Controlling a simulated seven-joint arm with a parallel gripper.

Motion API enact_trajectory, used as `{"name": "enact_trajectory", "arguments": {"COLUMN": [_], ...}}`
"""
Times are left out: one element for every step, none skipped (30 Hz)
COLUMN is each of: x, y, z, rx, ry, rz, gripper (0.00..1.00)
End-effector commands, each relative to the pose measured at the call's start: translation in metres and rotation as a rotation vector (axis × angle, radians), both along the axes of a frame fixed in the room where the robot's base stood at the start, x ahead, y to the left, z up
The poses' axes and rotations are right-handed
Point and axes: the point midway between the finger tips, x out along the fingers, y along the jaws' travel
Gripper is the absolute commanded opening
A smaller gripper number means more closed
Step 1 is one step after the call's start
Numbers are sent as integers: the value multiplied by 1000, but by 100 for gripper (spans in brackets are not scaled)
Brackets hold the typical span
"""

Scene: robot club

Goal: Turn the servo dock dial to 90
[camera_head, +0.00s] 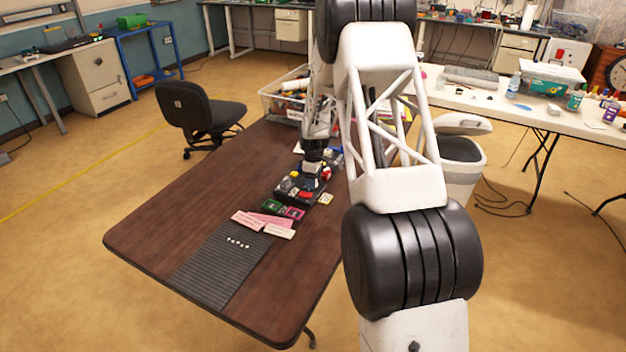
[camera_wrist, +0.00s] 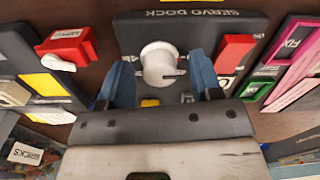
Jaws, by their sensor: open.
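In the wrist view, the servo dock (camera_wrist: 135,32) is a dark panel with its name printed upside down along the top edge. A round white dial (camera_wrist: 159,60) stands on it, with small marks beside it. Its pointer and any number are too unclear to read. My gripper (camera_wrist: 158,66) is open, one blue finger on each side of the dial. Small gaps seem to show between fingers and dial; contact cannot be told. In the head view, my gripper (camera_head: 312,168) is over the dark panels on the brown table, and the dial is hidden.
A red block (camera_wrist: 235,50) sits right of the dial. A red piece with a white lever (camera_wrist: 68,46) is on the left panel. Pink cards (camera_wrist: 300,75) lie at right. In the head view, a black ribbed mat (camera_head: 222,268) lies nearer, and a clear bin (camera_head: 282,100) stands behind.

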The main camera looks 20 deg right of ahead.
Motion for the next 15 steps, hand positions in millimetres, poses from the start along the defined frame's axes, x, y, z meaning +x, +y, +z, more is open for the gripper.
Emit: {"name": "enact_trajectory", "arguments": {"x": [0,0,0,0,0,0,0,0,0,0,0,0,0,0,0], "y": [0,0,0,0,0,0,0,0,0,0,0,0,0,0,0], "z": [-1,-1,-1,-1,-1,-1,-1,-1,-1,-1,-1,-1,-1,-1,-1], "rx": [0,0,0,0,0,0,0,0,0,0,0,0,0,0,0], "ry": [0,0,0,0,0,0,0,0,0,0,0,0,0,0,0], "rz": [0,0,0,0,0,0,0,0,0,0,0,0,0,0,0], "gripper": [59,59,59,59,59,59,59,59,57,53,48,42,38,33,27]}}
